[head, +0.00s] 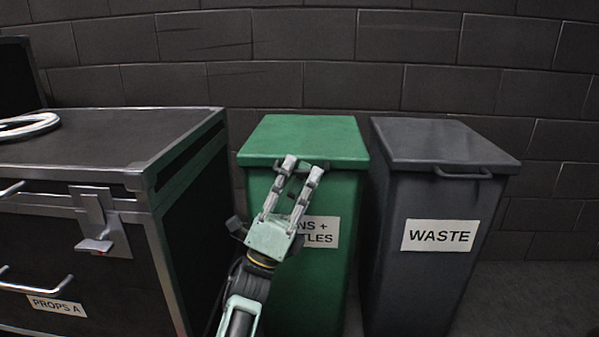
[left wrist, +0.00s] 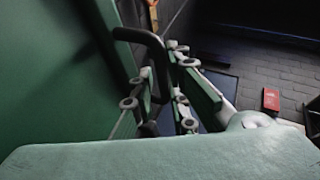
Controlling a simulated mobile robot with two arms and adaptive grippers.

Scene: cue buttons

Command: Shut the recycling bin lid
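The green recycling bin (head: 325,275) stands in the middle of the head view, with a label partly hidden by my gripper. Its green lid (head: 305,138) lies flat across the top and looks shut. A dark handle (head: 325,164) juts from the lid's front edge; it also shows in the left wrist view (left wrist: 140,38). My left gripper (head: 302,168) is in front of the bin, pointing up, its fingers apart with the tips at the handle. I cannot tell whether they touch it. My right gripper is in neither view.
A grey bin (head: 420,275) labelled WASTE stands close on the right, its lid down. A black props case (head: 85,270) stands on the left, with a coiled pale cable (head: 30,127) on top. A dark block wall (head: 300,60) is behind.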

